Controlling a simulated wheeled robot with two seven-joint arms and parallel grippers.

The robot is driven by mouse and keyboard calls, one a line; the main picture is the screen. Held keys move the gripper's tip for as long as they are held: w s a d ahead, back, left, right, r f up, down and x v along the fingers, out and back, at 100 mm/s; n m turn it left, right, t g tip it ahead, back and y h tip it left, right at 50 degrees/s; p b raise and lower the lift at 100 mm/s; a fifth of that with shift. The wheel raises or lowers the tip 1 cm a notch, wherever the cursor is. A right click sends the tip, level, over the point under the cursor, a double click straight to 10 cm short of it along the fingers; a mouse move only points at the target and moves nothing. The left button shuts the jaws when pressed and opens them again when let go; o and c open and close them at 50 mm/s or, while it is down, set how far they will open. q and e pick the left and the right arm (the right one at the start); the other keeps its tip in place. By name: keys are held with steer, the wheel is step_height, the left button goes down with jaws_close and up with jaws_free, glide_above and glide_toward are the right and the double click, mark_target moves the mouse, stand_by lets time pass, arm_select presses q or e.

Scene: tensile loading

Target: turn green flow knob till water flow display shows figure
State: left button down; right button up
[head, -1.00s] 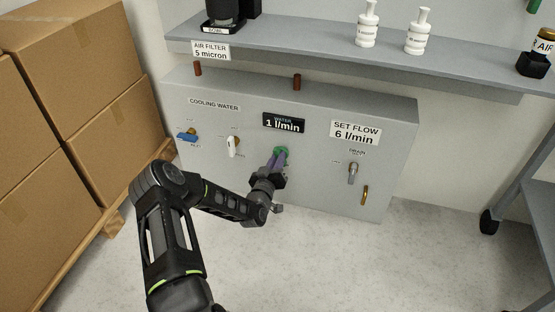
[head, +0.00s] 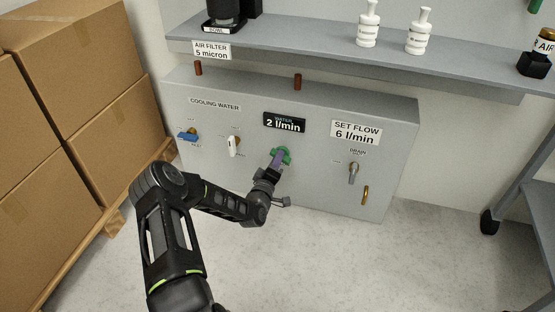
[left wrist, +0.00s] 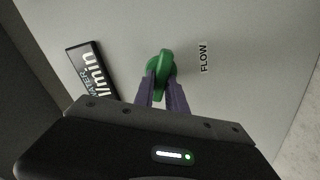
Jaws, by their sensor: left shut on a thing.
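The green flow knob (head: 285,154) sits on the front of the grey panel, below the black water display (head: 284,122). The display reads 2 l/min. A white sign (head: 356,132) to its right reads SET FLOW 6 l/min. My left gripper (head: 278,160) is shut on the knob, its purple fingers at the knob's two sides. In the left wrist view the knob (left wrist: 161,70) shows between the fingertips (left wrist: 161,82), next to a FLOW label (left wrist: 204,57). The display (left wrist: 90,72) is partly hidden there by the gripper body. My right gripper is not in view.
The grey panel (head: 320,185) also carries a blue valve handle (head: 188,137), a white handle (head: 232,146) and a drain lever (head: 353,173). A shelf (head: 300,45) with white bottles juts out above. Cardboard boxes (head: 75,50) stand at left.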

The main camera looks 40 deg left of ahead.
arm_select(q)
steer(key=n, duration=1.2)
steer(key=shift+f, duration=0.4)
steer(key=c, duration=1.4)
jaws_free()
steer(key=shift+o, duration=0.2)
steer(key=p+v, duration=0.3)
steer(key=v, duration=0.4)
steer(key=shift+s+d, duration=0.15)
steer(key=shift+s, duration=0.25)
